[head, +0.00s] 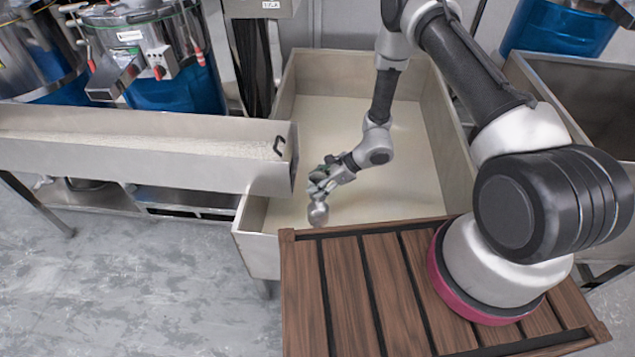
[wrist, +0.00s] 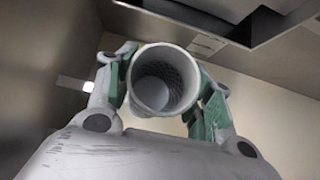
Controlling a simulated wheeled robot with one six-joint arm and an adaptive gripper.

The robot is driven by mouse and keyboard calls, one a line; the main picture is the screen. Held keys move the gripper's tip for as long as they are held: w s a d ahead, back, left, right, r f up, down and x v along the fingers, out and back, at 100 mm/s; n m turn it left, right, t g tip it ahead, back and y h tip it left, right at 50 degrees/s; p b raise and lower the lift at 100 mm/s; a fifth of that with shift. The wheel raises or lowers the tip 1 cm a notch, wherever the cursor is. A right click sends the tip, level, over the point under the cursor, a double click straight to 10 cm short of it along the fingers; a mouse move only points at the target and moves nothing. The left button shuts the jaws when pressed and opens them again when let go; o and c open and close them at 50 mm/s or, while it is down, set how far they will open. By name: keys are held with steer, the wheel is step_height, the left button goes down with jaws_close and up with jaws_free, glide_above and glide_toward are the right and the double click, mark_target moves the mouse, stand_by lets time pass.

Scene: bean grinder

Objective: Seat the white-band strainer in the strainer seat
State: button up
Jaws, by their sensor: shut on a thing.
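My gripper (head: 322,187) is shut on a small grey metal strainer (head: 318,213), held over the near left part of a large bin. In the wrist view the strainer (wrist: 185,72) is a round cup with a meshed inner wall, its open mouth facing the camera. Green-padded fingers grip it from both sides. I cannot make out a white band on it, as the fingers cover much of its side. The strainer seat cannot be told for sure in either view.
The large pale bin (head: 262,212) has raised walls around my gripper. A slatted wooden platform (head: 345,290) stands in front. Blue-based machines (head: 175,90) stand behind.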

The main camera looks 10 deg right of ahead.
mark_target(319, 202)
steer(key=shift+f, duration=2.95)
steer(key=shift+f, duration=2.35)
steer(key=o, duration=1.2)
steer(key=shift+c, duration=0.2)
steer(key=shift+d+r, duration=0.1)
steer(key=v, duration=1.2)
